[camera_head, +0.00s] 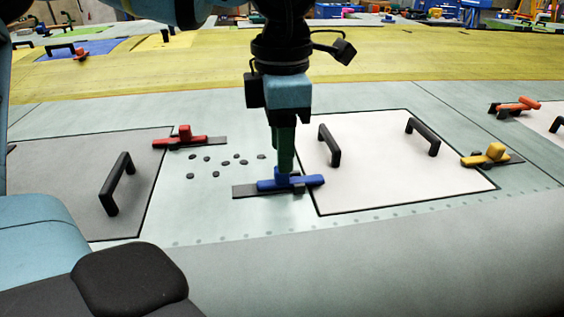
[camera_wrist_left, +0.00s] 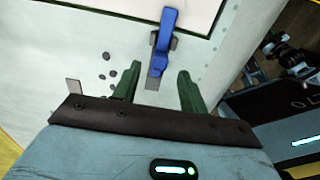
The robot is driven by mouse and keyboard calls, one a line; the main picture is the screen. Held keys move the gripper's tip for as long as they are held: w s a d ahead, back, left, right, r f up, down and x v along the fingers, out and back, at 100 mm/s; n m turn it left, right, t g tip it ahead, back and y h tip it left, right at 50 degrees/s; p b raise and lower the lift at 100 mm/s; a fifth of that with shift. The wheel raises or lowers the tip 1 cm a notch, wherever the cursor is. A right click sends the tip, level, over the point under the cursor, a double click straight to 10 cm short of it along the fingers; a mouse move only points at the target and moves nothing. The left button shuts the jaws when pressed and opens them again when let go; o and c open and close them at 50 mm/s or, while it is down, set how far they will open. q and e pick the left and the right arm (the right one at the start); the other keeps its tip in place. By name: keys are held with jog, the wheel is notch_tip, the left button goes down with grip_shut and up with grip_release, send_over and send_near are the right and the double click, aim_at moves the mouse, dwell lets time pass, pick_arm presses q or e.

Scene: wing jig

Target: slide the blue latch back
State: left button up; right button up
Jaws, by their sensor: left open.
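The blue latch (camera_head: 311,181) sits on a dark grey plate (camera_head: 246,191) at the left edge of the white panel (camera_head: 385,165). Its right end reaches over the panel's dark outline. My left gripper (camera_head: 284,168) points down right at the latch's raised knob, and its fingers partly hide that knob. In the left wrist view the latch (camera_wrist_left: 164,40) lies ahead of and between the two green fingertips (camera_wrist_left: 157,75). The fingers are apart there, with nothing seen held between them. Whether they touch the latch cannot be told. My right gripper is not in view.
Two black handles (camera_head: 330,146) stand on the white panel. A yellow latch (camera_head: 487,156) is at its right edge. A red latch (camera_head: 183,138) is beside the grey panel (camera_head: 70,185) with its black handle (camera_head: 116,184). Several small dark pieces (camera_head: 226,163) lie left of the gripper.

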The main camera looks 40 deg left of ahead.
aim_at(291, 176)
pick_arm(q)
jog(key=shift+f, duration=1.95)
jog(key=shift+c, duration=0.3)
grip_shut()
